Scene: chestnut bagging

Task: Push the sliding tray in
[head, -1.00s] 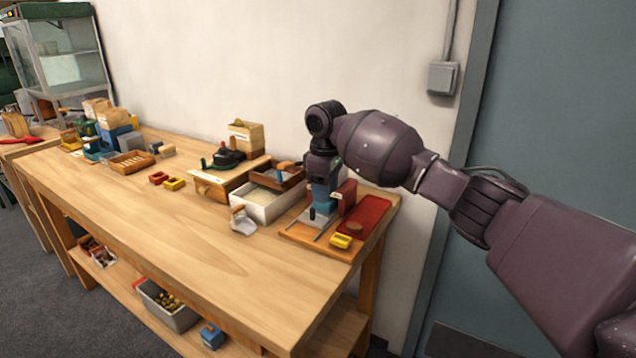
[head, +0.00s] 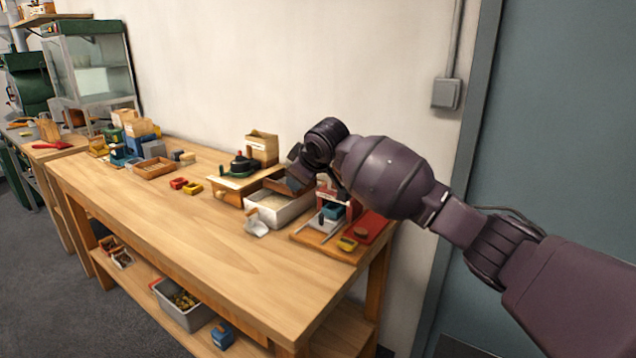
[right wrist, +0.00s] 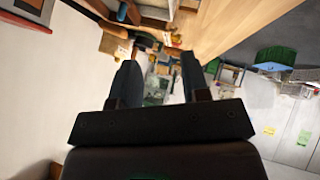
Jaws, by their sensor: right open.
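A wooden fixture (head: 312,237) with metal rails stands at the right end of the workbench. A small teal block-like part (head: 333,211) sits at its rails; I take this as the sliding tray, but cannot be sure. A dark red upright part stands behind it, partly hidden by my arm. My right gripper (head: 291,181) is above the white bin (head: 283,213), left of the fixture and apart from the teal part. Its two fingers (right wrist: 158,85) are apart with nothing between them in the right wrist view. My left gripper is not in view.
A brown tray (head: 277,184) lies at the bin's back, below my right gripper. A crumpled white bag (head: 257,225) lies before the bin. The front middle of the bench (head: 190,240) is clear.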

